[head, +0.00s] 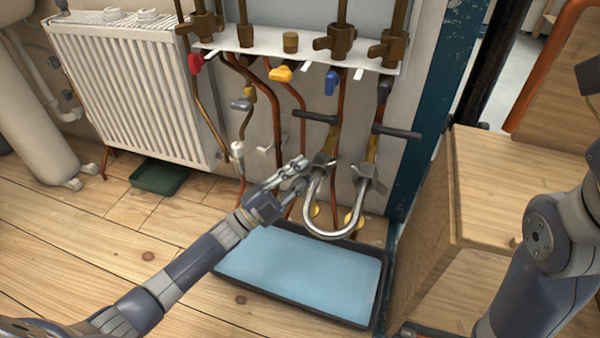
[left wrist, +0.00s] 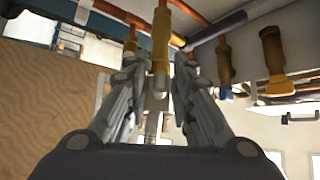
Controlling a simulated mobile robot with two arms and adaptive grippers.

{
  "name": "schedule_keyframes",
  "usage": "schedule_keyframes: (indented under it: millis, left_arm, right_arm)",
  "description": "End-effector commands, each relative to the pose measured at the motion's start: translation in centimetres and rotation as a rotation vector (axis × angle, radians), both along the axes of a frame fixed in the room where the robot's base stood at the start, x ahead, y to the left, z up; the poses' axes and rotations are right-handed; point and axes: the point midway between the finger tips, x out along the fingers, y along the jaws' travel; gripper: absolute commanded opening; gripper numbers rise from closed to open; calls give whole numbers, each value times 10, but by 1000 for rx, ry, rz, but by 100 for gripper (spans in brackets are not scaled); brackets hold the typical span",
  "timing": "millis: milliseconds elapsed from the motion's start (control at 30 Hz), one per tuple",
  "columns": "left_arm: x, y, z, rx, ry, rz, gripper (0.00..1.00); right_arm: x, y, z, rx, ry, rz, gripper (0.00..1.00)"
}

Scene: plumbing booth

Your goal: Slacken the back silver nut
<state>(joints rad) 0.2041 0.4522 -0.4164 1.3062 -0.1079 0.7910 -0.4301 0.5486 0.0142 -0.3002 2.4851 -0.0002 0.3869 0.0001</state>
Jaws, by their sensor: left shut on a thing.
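A shiny silver U-bend pipe (head: 333,234) hangs below two brass pipes, with a silver nut at the top of each leg. The back silver nut (head: 322,160) is on the left leg, slightly farther away. The front silver nut (head: 366,173) is on the right leg, with nothing on it. My left gripper (head: 301,167) reaches in from the left and is shut on the back nut. In the left wrist view, its fingers (left wrist: 158,78) close from both sides below a brass pipe (left wrist: 161,40), and they largely hide the nut. My right gripper is out of view.
A black tray with a blue bottom (head: 300,270) lies on the floor under the U-bend. A wooden box (head: 500,190) stands to the right. Valves with coloured handles (head: 281,74) and copper pipes line the wall, and a white radiator (head: 125,85) is at the left.

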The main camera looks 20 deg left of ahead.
Motion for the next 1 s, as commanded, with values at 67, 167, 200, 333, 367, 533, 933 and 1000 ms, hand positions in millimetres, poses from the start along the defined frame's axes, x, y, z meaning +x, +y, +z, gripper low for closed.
schedule_keyframes:
  millis: [67, 167, 200, 333, 367, 533, 933, 1000]
  left_arm:
    - [-2, -8, 3, -2, -8, -14, 0]
    - [-2, -8, 3, -2, -8, -14, 0]
    - [-2, -8, 3, -1, -9, -14, 0]
    - [-2, -8, 3, -1, -9, -14, 32]
    - [-2, -8, 3, -1, -9, -14, 32]
    - [-2, -7, 2, -1, -8, -12, 32]
    - [-1, -3, 6, 44, -6, -8, 32]
    - [-1, 0, 10, 90, -9, -7, 32]
  right_arm:
    - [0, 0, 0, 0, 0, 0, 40]
    - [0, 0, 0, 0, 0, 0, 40]
    - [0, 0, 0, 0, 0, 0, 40]
    - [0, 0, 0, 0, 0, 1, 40]
    - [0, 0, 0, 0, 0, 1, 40]
    - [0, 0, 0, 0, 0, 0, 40]
    - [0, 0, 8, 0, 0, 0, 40]
    - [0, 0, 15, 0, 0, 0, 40]
